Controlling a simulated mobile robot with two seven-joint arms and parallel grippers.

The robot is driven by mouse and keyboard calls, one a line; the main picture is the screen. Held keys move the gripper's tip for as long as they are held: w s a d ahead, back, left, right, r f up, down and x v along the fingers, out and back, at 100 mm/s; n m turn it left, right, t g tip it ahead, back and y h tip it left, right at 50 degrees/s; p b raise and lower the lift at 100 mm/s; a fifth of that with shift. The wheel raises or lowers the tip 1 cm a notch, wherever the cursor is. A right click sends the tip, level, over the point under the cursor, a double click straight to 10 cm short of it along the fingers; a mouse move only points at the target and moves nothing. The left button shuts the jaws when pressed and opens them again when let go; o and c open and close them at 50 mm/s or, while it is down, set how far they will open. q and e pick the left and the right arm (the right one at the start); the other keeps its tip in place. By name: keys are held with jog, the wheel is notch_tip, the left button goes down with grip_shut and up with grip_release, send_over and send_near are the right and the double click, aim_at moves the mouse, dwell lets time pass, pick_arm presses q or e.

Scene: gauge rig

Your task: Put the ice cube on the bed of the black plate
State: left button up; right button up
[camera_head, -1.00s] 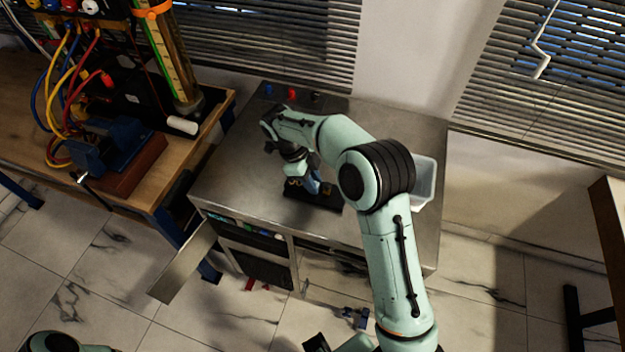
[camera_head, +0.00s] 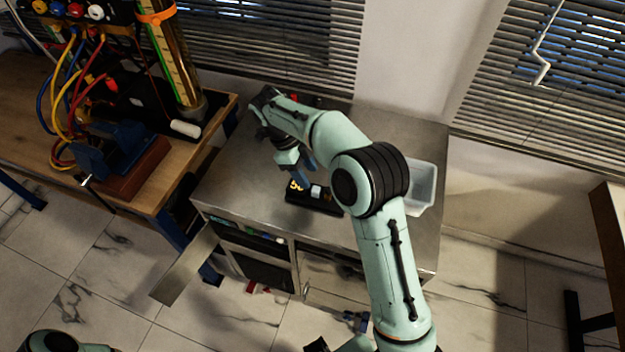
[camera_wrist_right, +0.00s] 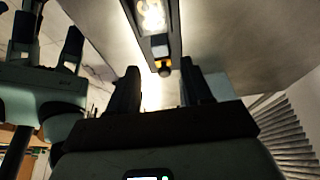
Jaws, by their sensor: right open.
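The black plate (camera_head: 330,208) lies near the front of the steel bench top, with a lit yellow number at its left. A small pale block, seemingly the ice cube (camera_head: 316,191), shows on it beside the number. In the right wrist view the pale cube (camera_wrist_right: 160,40) is on the dark strip of the plate (camera_wrist_right: 174,25), beyond my fingertips. My left gripper (camera_wrist_right: 46,38) shows at the left of the wrist view, fingers apart.
A clear plastic tub (camera_head: 424,183) stands on the bench's right side, behind my arm. A wooden bench (camera_head: 60,110) with cables and a vise stands at left. The bench top left of the plate is clear.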

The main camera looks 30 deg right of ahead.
pick_arm(q)
jog(key=shift+w+r+p, duration=0.6)
jog(key=shift+w+r, duration=0.05)
jog(key=shift+r, duration=0.25)
pick_arm(e)
jog(key=v, duration=0.6)
jog(key=shift+w, duration=0.1)
